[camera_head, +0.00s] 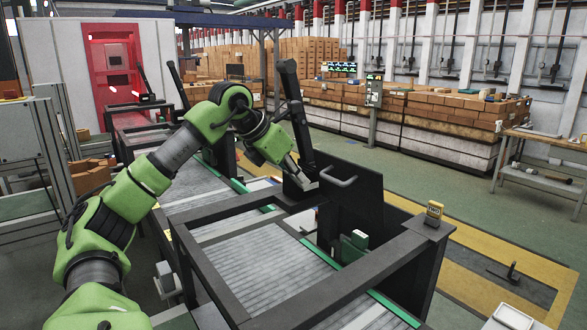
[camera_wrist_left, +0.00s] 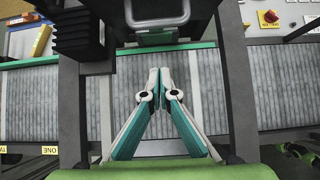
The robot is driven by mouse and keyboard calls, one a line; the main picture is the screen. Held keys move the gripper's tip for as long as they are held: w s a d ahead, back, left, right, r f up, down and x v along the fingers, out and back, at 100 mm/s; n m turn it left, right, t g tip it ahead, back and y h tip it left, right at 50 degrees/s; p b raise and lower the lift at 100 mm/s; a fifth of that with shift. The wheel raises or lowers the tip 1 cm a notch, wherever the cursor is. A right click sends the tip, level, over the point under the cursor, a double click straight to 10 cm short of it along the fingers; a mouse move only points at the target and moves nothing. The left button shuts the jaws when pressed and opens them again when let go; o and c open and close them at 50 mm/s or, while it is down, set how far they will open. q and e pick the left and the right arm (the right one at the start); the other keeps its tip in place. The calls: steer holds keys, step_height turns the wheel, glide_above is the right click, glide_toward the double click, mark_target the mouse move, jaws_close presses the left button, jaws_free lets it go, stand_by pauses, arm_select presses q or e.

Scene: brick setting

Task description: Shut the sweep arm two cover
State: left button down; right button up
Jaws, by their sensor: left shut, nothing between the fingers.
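The cover (camera_head: 352,208) is a dark upright panel on the frame over the conveyor in the head view. It stands raised, with a grey U-shaped handle (camera_head: 341,178) near its top. The handle also shows at the top of the left wrist view (camera_wrist_left: 158,22). My left gripper (camera_head: 306,184) is just to the left of the handle in the head view. In the left wrist view its two fingertips (camera_wrist_left: 159,74) meet, with nothing between them, a little below the handle. I cannot tell whether they touch the cover. My right gripper is not in view.
A dark frame (camera_head: 205,268) surrounds the grey roller conveyor (camera_head: 262,262). A dark post (camera_head: 294,105) rises behind the gripper. A workbench (camera_head: 545,180) stands at the right, with open floor between.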

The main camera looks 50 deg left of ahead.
arm_select(q)
steer(key=w+f+p, duration=0.2)
steer(key=w+p, duration=0.1)
steer(key=w, duration=0.3)
steer(key=shift+w, duration=0.4)
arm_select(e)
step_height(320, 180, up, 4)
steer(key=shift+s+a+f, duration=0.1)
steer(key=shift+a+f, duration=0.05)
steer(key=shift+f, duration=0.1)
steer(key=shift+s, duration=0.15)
